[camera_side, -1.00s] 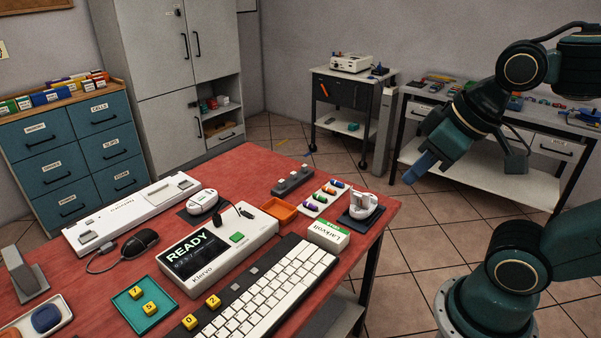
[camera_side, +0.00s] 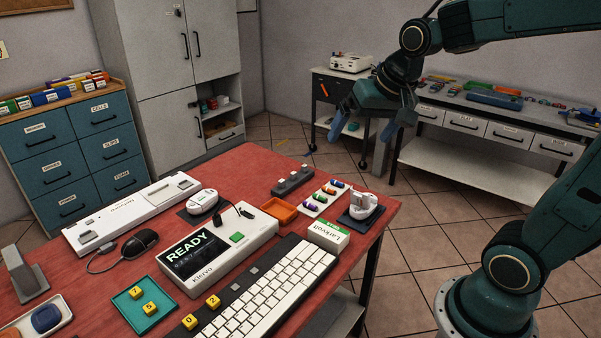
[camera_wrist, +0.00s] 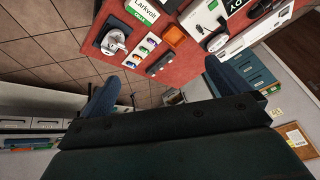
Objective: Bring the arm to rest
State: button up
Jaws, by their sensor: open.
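My gripper (camera_side: 362,128) is open and empty, with its two blue fingers spread apart. In the side view it hangs in the air beyond the far right part of the red table (camera_side: 235,170), in front of the back benches. My gripper also shows in the wrist view (camera_wrist: 161,70), with the table at the top of the picture beyond the fingers. Nothing lies between the fingers. My arm reaches in from the right side.
The table holds a device reading READY (camera_side: 205,258), a keyboard (camera_side: 270,290), a black mouse (camera_side: 138,243), an orange tray (camera_side: 279,210) and a teal tray (camera_side: 130,312). A bench with tools (camera_side: 480,165) stands behind my arm.

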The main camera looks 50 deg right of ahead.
jog(key=w+d+f+m, duration=0.5)
jog(key=w+d+f, duration=0.2)
jog(key=d, duration=0.4)
jog(key=w+d+f+m+g+h, duration=0.1)
jog(key=w+d+f+m, duration=0.5)
jog(key=d+f, duration=0.3)
jog(key=w+d, duration=0.1)
jog(key=d, duration=0.2)
jog(key=shift+d+f+m, duration=0.15)
jog(key=shift+f+m, duration=0.15)
jog(key=x, duration=1)
jog(key=shift+d, duration=0.1)
jog(key=shift+r, duration=0.15)
jog(key=v, duration=0.9)
jog(key=shift+s+a+r, duration=0.15)
jog(key=shift+a+r, duration=0.1)
jog(key=shift+r, duration=0.05)
